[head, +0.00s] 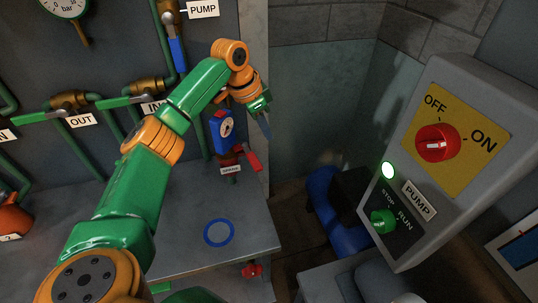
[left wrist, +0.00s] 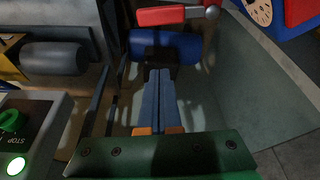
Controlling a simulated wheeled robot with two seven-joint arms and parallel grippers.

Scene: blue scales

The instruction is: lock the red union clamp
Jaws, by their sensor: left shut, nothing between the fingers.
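The red union clamp (head: 231,157) sits below a blue boxed gauge on the pipe at the right edge of the panel. Its red lever (head: 252,160) sticks out to the right and slopes down. A red lever with a round metal pivot (left wrist: 172,16) shows at the top of the left wrist view. My left gripper (head: 266,126) is just right of and above the clamp, apart from it in the picture. In the left wrist view its two blue-grey fingers (left wrist: 160,90) are together and empty. My right gripper is not in view.
The blue gauge (head: 222,133) sits directly above the clamp. A grey bench with a blue ring (head: 219,232) lies below. A pump control box (head: 447,150) with a red knob stands at the right. A blue motor (head: 325,205) is on the floor behind.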

